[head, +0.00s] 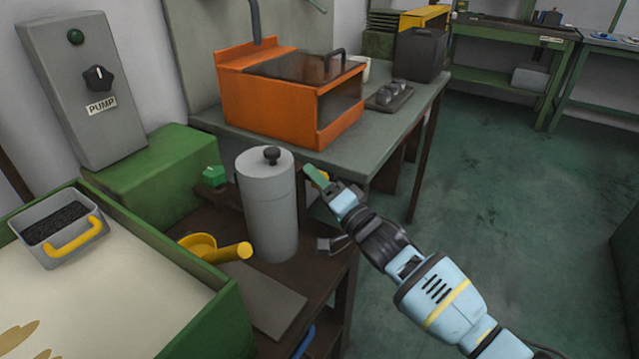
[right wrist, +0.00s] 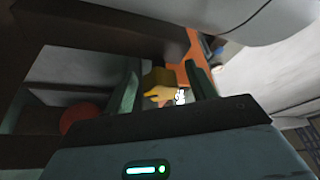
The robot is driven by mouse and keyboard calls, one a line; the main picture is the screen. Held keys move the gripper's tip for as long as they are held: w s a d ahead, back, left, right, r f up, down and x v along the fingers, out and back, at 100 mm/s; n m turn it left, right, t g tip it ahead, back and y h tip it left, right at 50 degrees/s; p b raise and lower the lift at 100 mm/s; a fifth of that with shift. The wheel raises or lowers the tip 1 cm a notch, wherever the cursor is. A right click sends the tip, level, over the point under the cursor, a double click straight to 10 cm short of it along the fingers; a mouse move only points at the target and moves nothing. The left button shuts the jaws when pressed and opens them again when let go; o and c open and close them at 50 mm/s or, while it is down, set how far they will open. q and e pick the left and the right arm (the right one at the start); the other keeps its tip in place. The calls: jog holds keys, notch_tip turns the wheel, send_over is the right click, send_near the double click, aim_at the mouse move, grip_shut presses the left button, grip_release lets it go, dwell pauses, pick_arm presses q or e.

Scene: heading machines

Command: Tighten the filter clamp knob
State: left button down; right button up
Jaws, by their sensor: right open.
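A grey filter canister (head: 268,205) stands upright on a dark brown bench, with a small black knob (head: 271,155) on its lid. A small yellow knob-like part (head: 325,177) shows just right of the canister, mostly hidden by my right gripper (head: 321,181). In the right wrist view, a yellow part (right wrist: 158,94) lies between the two green fingers of the open right gripper (right wrist: 163,84). I cannot tell whether the fingers touch it, or which knob is the clamp knob. My left gripper is not in view.
An orange box (head: 270,98) with a dark lid sits on the grey table behind. A yellow scoop-like part (head: 215,250) lies left of the canister. A green-sided tray (head: 195,288) fills the lower left. Floor at right is clear.

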jog(key=c, duration=1)
jog(key=shift+n+y, duration=0.3)
jog(key=shift+f+n+b, duration=0.15)
jog(key=shift+n+b, duration=0.4)
jog(key=shift+n, duration=0.15)
jog(key=n+y+b, duration=0.2)
jog(key=n, duration=0.2)
jog(key=shift+w+d, duration=0.1)
jog(key=shift+n+g+y+b, duration=0.4)
jog(key=shift+n+y, duration=0.2)
jog(key=shift+n, duration=1)
